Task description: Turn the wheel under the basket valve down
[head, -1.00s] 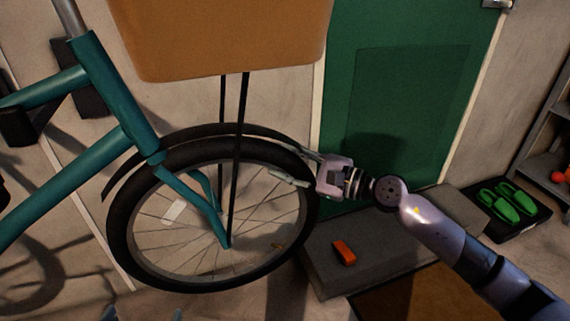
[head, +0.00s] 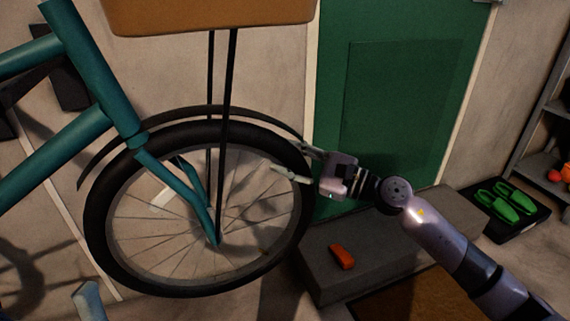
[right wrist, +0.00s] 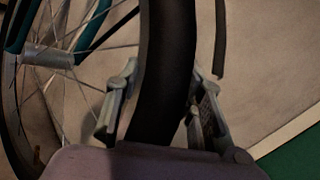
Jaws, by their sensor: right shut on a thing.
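The teal bicycle's front wheel (head: 103,245) stands upright, with a black tyre and thin spokes. A tan basket (head: 210,14) is above it. My right gripper (head: 294,163) is shut on the tyre at the wheel's upper right. In the right wrist view, the fingers (right wrist: 160,92) straddle the tyre (right wrist: 166,45), one on each side. A pale reflector (head: 165,194) sits among the spokes at the upper left. I cannot make out the valve surely. A bluish-grey part, probably my left gripper (head: 88,300), shows at the lower left; its jaw state is unclear.
A black mudguard (head: 205,110) arches over the wheel. Right of it are a green door (head: 400,110) and a grey step (head: 375,240) with an orange object (head: 341,257). Green shoes (head: 505,203) lie on a dark tray farther right.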

